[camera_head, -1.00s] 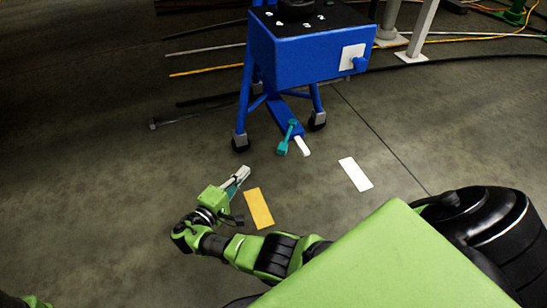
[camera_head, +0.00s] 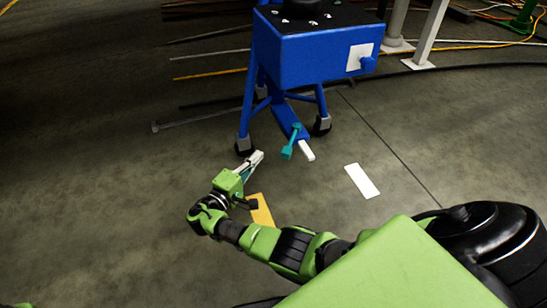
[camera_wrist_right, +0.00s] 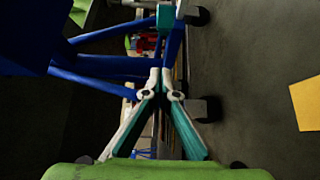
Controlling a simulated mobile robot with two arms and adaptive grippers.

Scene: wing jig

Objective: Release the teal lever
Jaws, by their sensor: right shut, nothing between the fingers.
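The teal lever (camera_head: 291,141) stands at the foot of the blue wheeled stand (camera_head: 310,58), beside a white-tipped blue pedal bar (camera_head: 287,120). Its lower end has a wider teal block. My right gripper (camera_head: 259,157) is left of the lever, low over the floor and apart from it. In the right wrist view, the fingers (camera_wrist_right: 161,76) meet at their tips and hold nothing. The teal lever (camera_wrist_right: 166,17) shows beyond the tips at the top of that view. My left gripper is out of view.
A yellow floor patch (camera_head: 262,211) is partly behind my right arm; a white patch (camera_head: 361,181) lies to the right. The stand's caster wheels (camera_head: 244,146) are close to the gripper. Pipes and cables lie behind. Floor to the left is free.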

